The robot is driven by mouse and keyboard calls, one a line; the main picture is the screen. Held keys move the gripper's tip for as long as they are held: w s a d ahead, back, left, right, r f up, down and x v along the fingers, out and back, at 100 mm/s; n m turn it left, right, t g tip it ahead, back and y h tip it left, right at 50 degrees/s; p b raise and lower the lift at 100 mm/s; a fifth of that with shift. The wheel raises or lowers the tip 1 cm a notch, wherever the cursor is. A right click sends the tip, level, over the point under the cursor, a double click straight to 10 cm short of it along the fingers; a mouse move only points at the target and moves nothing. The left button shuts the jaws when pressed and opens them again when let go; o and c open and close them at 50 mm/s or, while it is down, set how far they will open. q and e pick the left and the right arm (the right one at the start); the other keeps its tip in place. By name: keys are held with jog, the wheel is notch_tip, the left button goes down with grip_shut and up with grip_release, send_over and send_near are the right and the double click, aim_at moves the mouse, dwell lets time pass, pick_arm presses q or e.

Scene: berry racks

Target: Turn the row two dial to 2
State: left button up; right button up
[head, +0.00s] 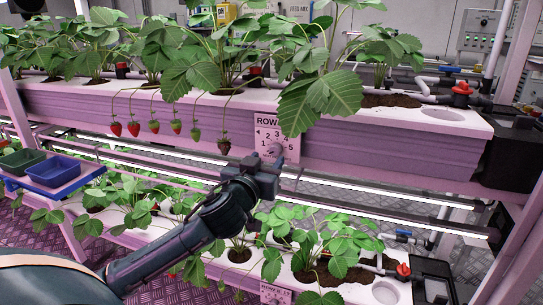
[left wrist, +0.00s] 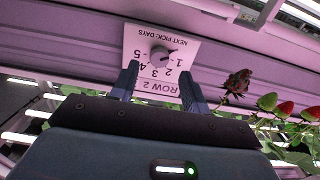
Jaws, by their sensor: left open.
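The row two dial (left wrist: 159,57) is a small round grey knob on a white plate (left wrist: 178,42) marked ROW 2, with numbers 1 to 5. The plate appears upside down in the left wrist view. A dark mark on the knob points near the 1 side, but its exact setting is hard to tell. In the head view, the plate (head: 270,124) hangs on the upper rack's front, its lower part partly covered by my gripper. My left gripper (head: 274,166) is open; in the wrist view its fingers (left wrist: 160,80) point at the plate, apart, with the knob between and just beyond their tips.
Ripe strawberries (head: 154,127) hang left of the plate, and a dark berry (head: 224,147) hangs close beside it. That dark berry (left wrist: 236,83) is near one finger in the wrist view. A blue tray (head: 53,171) stands at the left.

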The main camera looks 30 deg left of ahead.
aim_at(274, 152)
pick_arm(q)
jog(key=shift+x, duration=2.1)
jog(key=c, duration=1)
